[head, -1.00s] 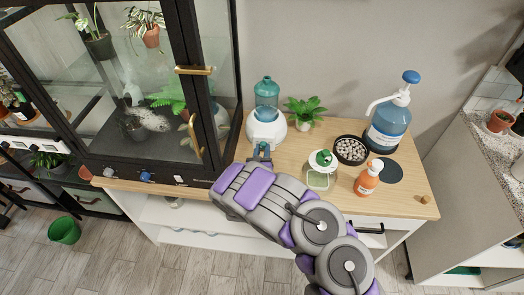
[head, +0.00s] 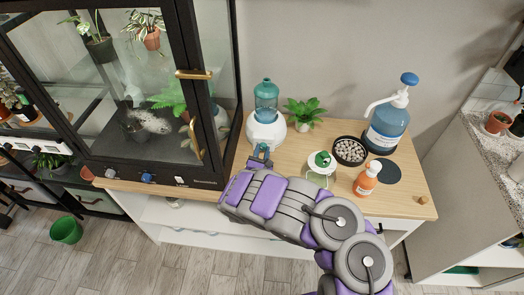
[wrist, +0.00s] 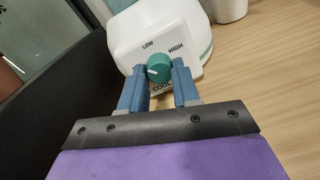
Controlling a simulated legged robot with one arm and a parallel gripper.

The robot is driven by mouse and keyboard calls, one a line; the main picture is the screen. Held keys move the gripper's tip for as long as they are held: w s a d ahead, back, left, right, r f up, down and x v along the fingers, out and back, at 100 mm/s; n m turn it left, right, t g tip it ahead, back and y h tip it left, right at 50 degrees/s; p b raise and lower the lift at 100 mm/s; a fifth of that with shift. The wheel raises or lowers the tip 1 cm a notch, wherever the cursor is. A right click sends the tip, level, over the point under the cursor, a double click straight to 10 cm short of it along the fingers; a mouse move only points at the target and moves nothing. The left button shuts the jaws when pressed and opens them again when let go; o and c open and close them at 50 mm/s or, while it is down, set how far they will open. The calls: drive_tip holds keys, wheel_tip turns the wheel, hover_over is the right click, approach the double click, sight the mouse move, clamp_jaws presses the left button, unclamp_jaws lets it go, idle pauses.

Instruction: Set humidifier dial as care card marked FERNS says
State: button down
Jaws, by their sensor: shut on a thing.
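The humidifier, with a white base (head: 267,131) and a teal bottle-shaped tank (head: 266,90), stands upright on the wooden cabinet top. Its teal dial (wrist: 159,66) sits on the white front face in the wrist view. LOW is printed at the dial's upper left and HIGH at its upper right. I see no readable FERNS card.
A black-framed glass plant cabinet (head: 185,85) stands close at the left. A small fern (head: 304,109), a green-topped jar (head: 320,163), a pebble bowl (head: 350,151), an orange bottle (head: 367,180) and a blue pump bottle (head: 388,128) stand to the right.

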drive_tip(key=c, duration=1.9)
unclamp_jaws()
drive_tip(key=m+p, duration=0.1)
drive_tip(key=m, duration=0.3)
drive_tip(key=shift+r+p, duration=0.1)
drive_tip(key=shift+p, duration=0.3)
drive_tip(key=m+p, duration=0.2)
drive_tip(key=m, duration=0.2)
drive_tip(key=shift+m, duration=0.4)
clamp_jaws()
drive_tip(key=m+p, duration=0.2)
drive_tip(key=m, duration=0.4)
drive_tip(key=shift+y, duration=0.4)
drive_tip(key=shift+d+m+p, duration=0.1)
drive_tip(key=shift+m+p, duration=0.35)
drive_tip(key=shift+m, duration=0.55)
drive_tip(key=shift+s+f, duration=0.1)
drive_tip(key=shift+f, duration=0.1)
drive_tip(key=o, duration=0.7)
unclamp_jaws()
drive_tip(key=o, duration=0.4)
drive_tip(key=shift+r, duration=0.1)
